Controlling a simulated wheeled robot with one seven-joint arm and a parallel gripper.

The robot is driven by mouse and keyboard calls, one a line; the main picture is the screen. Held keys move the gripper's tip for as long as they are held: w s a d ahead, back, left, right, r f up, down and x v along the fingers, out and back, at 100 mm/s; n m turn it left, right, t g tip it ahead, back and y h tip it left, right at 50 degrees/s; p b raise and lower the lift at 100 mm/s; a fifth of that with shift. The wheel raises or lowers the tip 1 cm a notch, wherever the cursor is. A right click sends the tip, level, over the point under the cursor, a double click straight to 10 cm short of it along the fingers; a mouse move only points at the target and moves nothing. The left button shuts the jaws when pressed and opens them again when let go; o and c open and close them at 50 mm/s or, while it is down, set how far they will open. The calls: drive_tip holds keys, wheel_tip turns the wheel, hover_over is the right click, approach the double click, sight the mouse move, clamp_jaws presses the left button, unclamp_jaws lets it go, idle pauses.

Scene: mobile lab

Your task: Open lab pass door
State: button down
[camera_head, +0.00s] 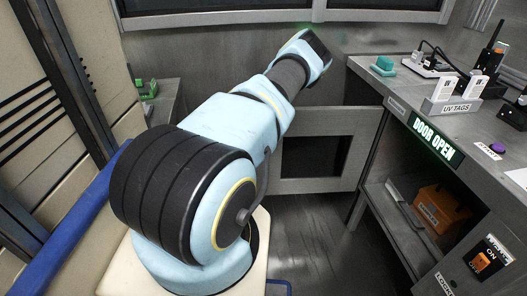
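A low grey door-like panel (361,146) with a dark rectangular window stands beyond my arm, left of the counter. Its left part is hidden behind my arm, and I cannot tell whether it is ajar. A lit green sign reading "DOOR OPEN" (435,138) is on the counter front. A purple button (497,148) with a small label sits on the countertop at right. My arm reaches up and away, and my gripper (320,48) is at its far end, above and beyond the panel. Its fingers are too unclear to tell whether they are open.
The grey counter (400,84) on the right carries a "UV TAGS" holder (451,106), a teal item (384,64) and a radio (488,50). An orange case (441,208) sits on the shelf below. An orange switch (482,262) is at lower right. Bare floor (325,235) shows in the middle.

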drive_tip(key=shift+a+f, duration=0.1)
drive_tip(key=shift+a, duration=0.05)
drive_tip(key=c, duration=0.8)
unclamp_jaws()
drive_tip(key=b+v, duration=0.1)
drive_tip(key=v, duration=1)
